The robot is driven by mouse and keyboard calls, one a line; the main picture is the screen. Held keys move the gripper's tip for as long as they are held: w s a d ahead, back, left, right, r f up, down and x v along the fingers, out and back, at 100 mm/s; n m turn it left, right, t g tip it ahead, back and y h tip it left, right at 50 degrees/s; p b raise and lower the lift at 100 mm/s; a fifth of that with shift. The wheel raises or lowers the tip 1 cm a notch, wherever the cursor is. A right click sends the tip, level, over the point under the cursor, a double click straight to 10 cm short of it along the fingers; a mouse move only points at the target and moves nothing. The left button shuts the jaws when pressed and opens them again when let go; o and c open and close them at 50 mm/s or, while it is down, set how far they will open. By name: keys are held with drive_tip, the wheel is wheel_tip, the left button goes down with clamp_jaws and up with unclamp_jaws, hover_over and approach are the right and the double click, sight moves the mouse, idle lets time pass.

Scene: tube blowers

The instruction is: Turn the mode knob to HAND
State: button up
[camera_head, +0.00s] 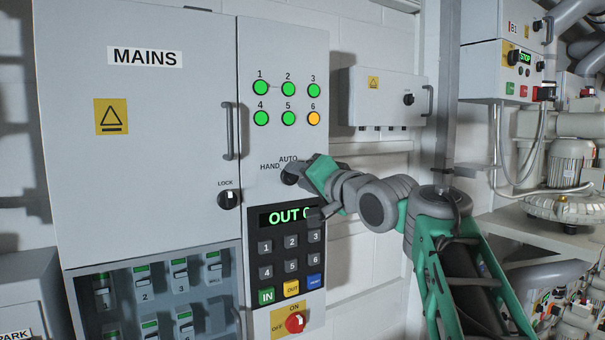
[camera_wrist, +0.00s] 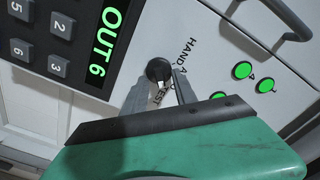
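The dark round mode knob (camera_wrist: 158,70) is on the grey panel, with HAND and part of AUTO lettered beside it. In the head view the knob (camera_head: 289,178) shows below the HAND and AUTO labels, partly covered by my gripper (camera_head: 300,172). In the wrist view my gripper (camera_wrist: 160,82) is open, with one grey fingertip at each side of the knob. A gap shows between the fingers, with lettering visible through it. I cannot tell whether the fingertips touch the knob. Its pointer direction is not clear.
The display (camera_head: 288,215) reading OUT and the keypad (camera_head: 290,262) sit just below the knob. Green lamps and one amber lamp (camera_head: 313,118) are above. A LOCK knob (camera_head: 229,199), a door handle (camera_head: 229,131) and a red switch (camera_head: 295,323) are nearby.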

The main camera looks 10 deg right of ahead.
drive_tip(key=shift+c, duration=0.4)
clamp_jaws()
